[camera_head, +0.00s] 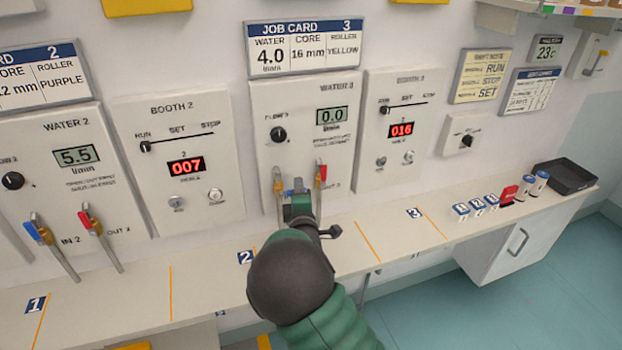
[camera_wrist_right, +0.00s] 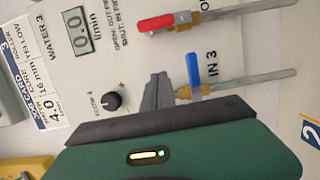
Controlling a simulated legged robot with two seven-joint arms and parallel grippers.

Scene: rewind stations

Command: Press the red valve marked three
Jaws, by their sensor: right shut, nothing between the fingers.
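The red valve handle (camera_head: 322,173) is on the right-hand pipe of the Water 3 panel (camera_head: 262,100), pointing up along its pipe. In the right wrist view the red handle (camera_wrist_right: 156,23) is in line with its brass pipe, near the top. The blue valve handle (camera_wrist_right: 193,70), beside the "IN 3" label, lies across its pipe. My right gripper (camera_head: 299,190) is shut and empty, in front of the panel between the two pipes. In the right wrist view its fingertips (camera_wrist_right: 158,80) are close to the blue handle; I cannot tell whether they touch. My left gripper is not in view.
The Water 3 display (camera_head: 332,116) reads 0.0. The Water 2 panel (camera_head: 75,125), with its own red handle (camera_head: 84,219) and blue handle (camera_head: 33,231), is at left. A narrow shelf (camera_head: 205,285) runs below; small blocks (camera_head: 478,205) and a black tray (camera_head: 565,177) stand at its right.

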